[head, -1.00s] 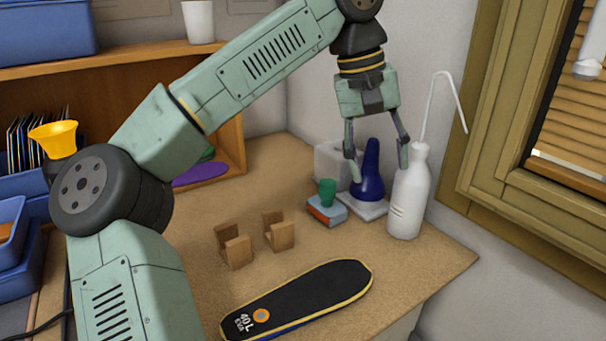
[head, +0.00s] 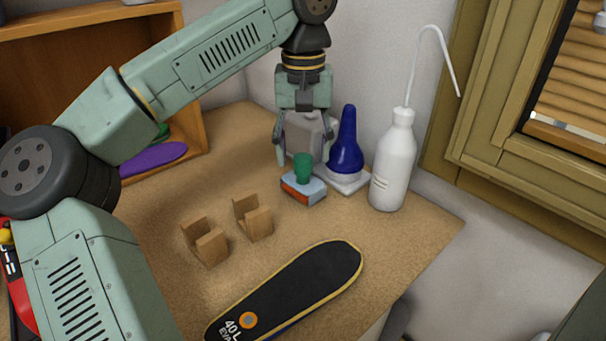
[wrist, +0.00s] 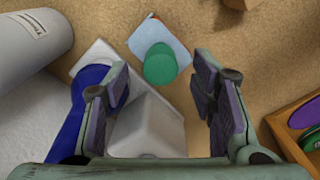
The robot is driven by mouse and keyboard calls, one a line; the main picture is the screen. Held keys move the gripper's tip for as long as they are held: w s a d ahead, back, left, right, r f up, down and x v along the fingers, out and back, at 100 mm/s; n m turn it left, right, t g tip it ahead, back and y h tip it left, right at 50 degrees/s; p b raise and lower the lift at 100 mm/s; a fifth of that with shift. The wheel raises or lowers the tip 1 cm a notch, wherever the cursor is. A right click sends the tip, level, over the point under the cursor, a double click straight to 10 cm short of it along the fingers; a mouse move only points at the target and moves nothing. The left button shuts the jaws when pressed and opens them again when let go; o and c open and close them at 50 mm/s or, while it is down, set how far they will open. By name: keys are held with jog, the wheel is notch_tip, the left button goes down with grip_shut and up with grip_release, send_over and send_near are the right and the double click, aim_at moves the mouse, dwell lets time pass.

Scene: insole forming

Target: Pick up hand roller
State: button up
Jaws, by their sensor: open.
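I cannot pick out a plain roller shape in either view. A small light-blue and orange block with a green knob (head: 303,170) sits on the bench. In the wrist view its green knob (wrist: 160,65) lies between and just beyond the fingertips. My gripper (head: 303,150) is above it, pointing down, open and empty; it also shows in the wrist view (wrist: 163,82). A dark blue bulb-shaped tool (head: 346,150) stands upright on a white base just right. A pale grey block (head: 298,130) stands behind my fingers, partly hidden.
A white bottle with a bent spout (head: 393,170) stands right of the blue tool. Two wooden cradles (head: 206,243) are empty in the middle. A black insole board (head: 290,290) lies at the front. A wooden shelf (head: 195,125) holds a purple insole (head: 152,160).

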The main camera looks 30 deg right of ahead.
aim_at(303, 157)
jog(key=shift+f, duration=1.6)
jog(key=shift+c, duration=0.3)
grip_shut()
